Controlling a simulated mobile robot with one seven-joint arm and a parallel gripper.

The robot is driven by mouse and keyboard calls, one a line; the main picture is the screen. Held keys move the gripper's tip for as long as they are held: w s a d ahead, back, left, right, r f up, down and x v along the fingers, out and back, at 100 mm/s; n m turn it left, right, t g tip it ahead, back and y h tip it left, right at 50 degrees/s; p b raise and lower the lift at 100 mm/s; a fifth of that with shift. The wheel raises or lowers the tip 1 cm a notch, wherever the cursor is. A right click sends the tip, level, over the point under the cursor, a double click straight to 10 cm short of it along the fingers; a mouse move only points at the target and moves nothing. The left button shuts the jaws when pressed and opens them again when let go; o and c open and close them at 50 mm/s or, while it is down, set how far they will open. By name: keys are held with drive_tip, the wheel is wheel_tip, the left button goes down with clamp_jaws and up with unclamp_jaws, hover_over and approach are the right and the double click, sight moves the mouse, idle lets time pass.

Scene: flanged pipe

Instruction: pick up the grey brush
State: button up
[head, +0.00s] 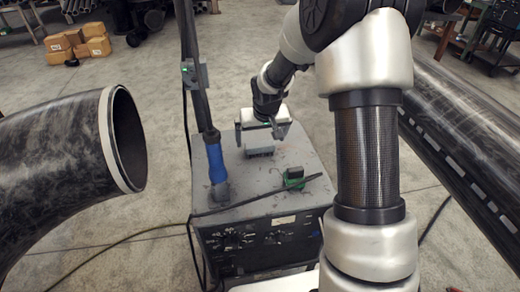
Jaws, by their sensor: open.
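A small grey block-like thing (260,152), which looks like the grey brush, is on top of the grey machine cabinet (185,180). Its top and far side are partly hidden by my gripper. My gripper (261,140) is open over the cabinet top, with its two fingers apart to the left and right of the grey thing. I cannot tell how high the fingertips are, or whether they touch anything.
A post with a blue grip (216,160) stands at the cabinet's left edge. A green clamp-like thing (294,178) lies near its front right. A black pipe bend (60,150) is on the left, a long dark pipe (470,135) on the right. Cardboard boxes (80,45) stand far back.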

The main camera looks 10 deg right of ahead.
sight(260, 144)
drive_tip(key=x, duration=0.5)
drive_tip(key=shift+s, duration=0.15)
drive_tip(key=c, duration=1.2)
wheel_tip(260, 144, up, 10)
drive_tip(key=o, duration=0.5)
drive_tip(key=c, duration=0.3)
